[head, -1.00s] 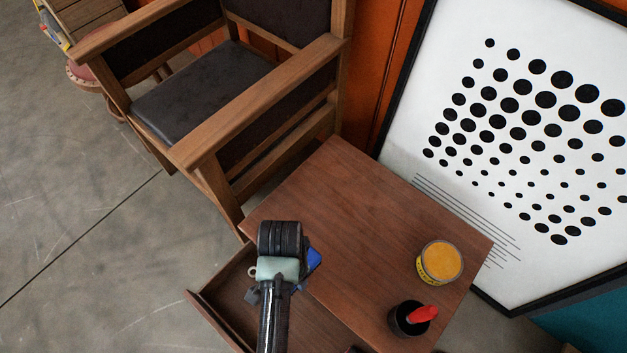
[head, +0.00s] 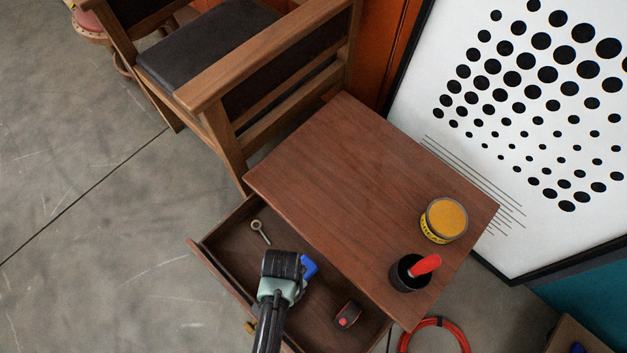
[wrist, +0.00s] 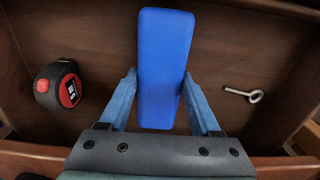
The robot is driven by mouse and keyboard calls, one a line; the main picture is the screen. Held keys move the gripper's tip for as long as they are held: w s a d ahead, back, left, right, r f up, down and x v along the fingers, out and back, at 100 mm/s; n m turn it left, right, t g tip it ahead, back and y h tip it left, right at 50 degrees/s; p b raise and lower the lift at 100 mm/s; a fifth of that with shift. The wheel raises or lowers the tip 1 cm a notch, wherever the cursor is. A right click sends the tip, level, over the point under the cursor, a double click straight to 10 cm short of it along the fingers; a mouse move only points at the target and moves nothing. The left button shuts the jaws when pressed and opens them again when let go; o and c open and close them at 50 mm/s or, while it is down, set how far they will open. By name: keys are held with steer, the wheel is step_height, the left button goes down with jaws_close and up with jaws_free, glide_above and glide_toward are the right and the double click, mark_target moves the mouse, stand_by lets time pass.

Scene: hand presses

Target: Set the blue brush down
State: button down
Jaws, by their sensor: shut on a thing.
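The blue brush (head: 308,267) is held by my gripper (head: 296,281) over the open drawer (head: 222,238) of the brown side table. In the wrist view the blue brush (wrist: 164,68) shows as a long blue block between the two blue-grey fingers of my gripper (wrist: 160,105), which are shut on it. The drawer floor (wrist: 225,50) lies behind it. I cannot tell how far the brush is above the floor. Its underside is hidden.
In the drawer lie an eye bolt (head: 260,231) and a black-and-red tape measure (head: 347,315), one to each side of my gripper. On the table top (head: 350,180) stand a yellow tin (head: 443,219) and a black cup (head: 408,275) with a red handle in it. A chair (head: 225,95) stands behind.

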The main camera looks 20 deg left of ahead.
steer(key=w, duration=0.2)
steer(key=w+d, duration=0.1)
steer(key=w, duration=0.1)
steer(key=shift+d+f+b, duration=0.15)
steer(key=shift+d+b, duration=0.05)
steer(key=shift+b, duration=0.1)
steer(key=w, duration=0.1)
steer(key=w+d+b, duration=0.1)
steer(key=w+f+b, duration=0.1)
steer(key=shift+w+d, duration=0.15)
steer(key=shift+w, duration=0.1)
steer(key=shift+f, duration=0.2)
steer(key=shift+c, duration=0.5)
jaws_free()
